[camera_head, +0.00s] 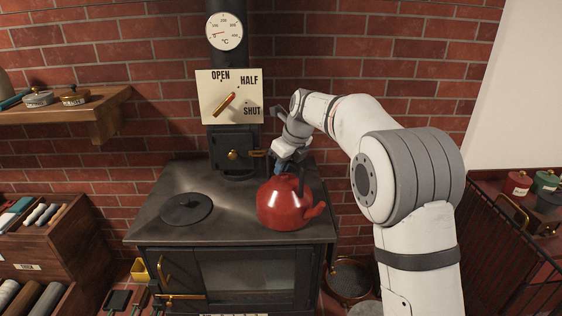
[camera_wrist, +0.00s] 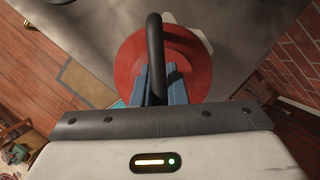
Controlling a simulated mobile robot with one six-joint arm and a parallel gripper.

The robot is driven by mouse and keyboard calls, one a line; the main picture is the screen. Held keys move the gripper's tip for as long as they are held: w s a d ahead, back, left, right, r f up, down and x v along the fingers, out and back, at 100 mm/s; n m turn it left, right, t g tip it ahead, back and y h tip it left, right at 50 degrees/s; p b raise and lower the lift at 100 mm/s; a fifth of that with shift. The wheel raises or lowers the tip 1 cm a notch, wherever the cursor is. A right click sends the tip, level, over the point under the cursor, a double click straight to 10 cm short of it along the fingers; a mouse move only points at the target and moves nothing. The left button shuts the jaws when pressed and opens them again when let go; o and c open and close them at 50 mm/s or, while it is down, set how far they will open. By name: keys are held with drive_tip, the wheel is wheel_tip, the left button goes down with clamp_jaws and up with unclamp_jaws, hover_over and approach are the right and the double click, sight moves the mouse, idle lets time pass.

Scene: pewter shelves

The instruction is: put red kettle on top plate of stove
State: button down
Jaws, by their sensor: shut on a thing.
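The red kettle (camera_head: 284,205) is upright at the right side of the black stove top (camera_head: 160,215), with its spout toward the lower right. It appears to be on or just above the surface; I cannot tell whether it touches. My gripper (camera_head: 283,165) comes down from above and is shut on the kettle's dark handle. In the wrist view, the blue fingers (camera_wrist: 160,90) close around the black handle, over the red kettle body (camera_wrist: 195,62).
A stovepipe with a dial gauge (camera_head: 225,31) and an OPEN/HALF/SHUT lever board (camera_head: 229,97) rises behind the stove. A wooden shelf (camera_head: 105,118) is at left. Wooden racks stand at lower left, and a dark railing (camera_head: 495,235) at right. The stove top's front middle is bare.

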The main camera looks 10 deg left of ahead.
drive_tip(key=shift+r, duration=0.1)
drive_tip(key=c, duration=1.8)
unclamp_jaws()
drive_tip(key=shift+c, duration=0.2)
drive_tip(key=o, duration=0.4)
drive_tip(key=shift+s, duration=0.1)
